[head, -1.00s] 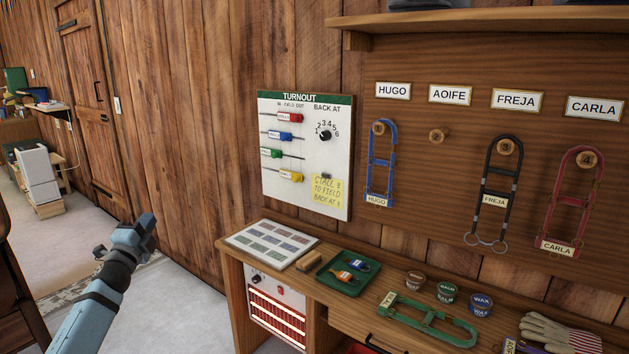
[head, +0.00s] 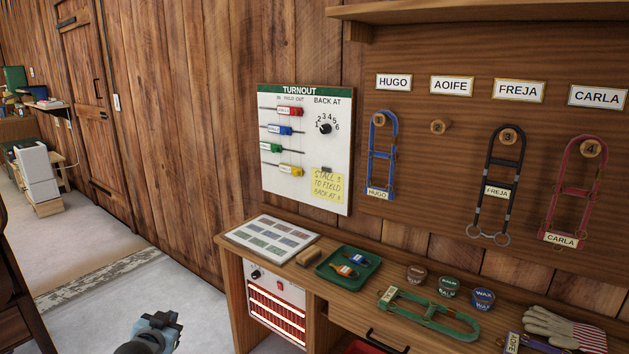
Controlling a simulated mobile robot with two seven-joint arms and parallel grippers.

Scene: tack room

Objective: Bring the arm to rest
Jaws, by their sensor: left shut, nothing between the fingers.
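My left gripper (head: 160,326) shows at the bottom edge of the head view, left of the bench. It is shut and empty, over the grey floor and apart from everything. Most of my left arm is below the picture. My right gripper is not in view.
A wooden bench (head: 232,262) bears a green tray (head: 322,274), a green halter (head: 436,318), tins and gloves (head: 553,327). The turnout board (head: 288,190) and several labelled halter pegs are on the wall above. The floor (head: 110,310) left of the bench is clear.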

